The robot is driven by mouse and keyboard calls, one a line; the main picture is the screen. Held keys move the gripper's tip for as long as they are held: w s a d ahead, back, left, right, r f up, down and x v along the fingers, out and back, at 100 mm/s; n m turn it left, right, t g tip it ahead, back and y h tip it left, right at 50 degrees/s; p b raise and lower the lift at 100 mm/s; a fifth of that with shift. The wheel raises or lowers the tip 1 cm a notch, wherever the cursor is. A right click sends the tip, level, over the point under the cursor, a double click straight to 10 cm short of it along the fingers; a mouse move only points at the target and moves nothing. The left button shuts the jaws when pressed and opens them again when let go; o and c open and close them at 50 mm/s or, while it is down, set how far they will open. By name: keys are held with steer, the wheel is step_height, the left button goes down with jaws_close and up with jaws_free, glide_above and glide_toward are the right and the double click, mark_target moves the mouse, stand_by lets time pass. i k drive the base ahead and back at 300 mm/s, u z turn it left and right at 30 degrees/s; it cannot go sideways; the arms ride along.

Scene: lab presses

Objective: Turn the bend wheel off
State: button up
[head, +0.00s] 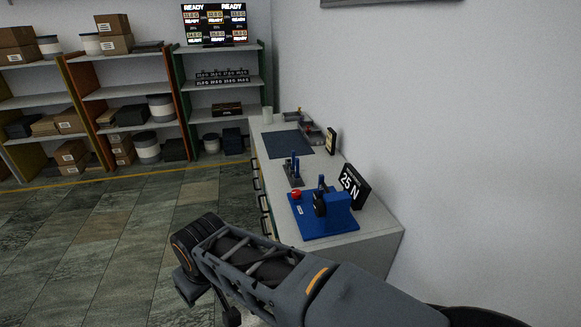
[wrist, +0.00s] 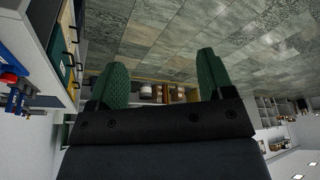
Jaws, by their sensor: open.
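A blue press (head: 330,216) stands on the near end of the white counter in the head view. It has a dark round wheel (head: 319,204) on its upright part and a red knob (head: 296,195) on its base. I cannot tell the wheel's setting. Blue and red parts (wrist: 12,78), seemingly of this press, show at the left edge of the wrist view. My gripper (wrist: 162,75) shows two green fingers spread apart with nothing between them. It points over the floor, away from the press and not touching it.
The counter (head: 375,238) runs along the right wall, with drawer handles on its front. A "25 N" sign (head: 353,186), a smaller blue device (head: 293,170) and a dark mat (head: 288,145) are on it. Shelves (head: 88,95) line the back. The floor (head: 100,235) left of the counter is clear.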

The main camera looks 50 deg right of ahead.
mark_target(318, 206)
steer(key=z, duration=1.7)
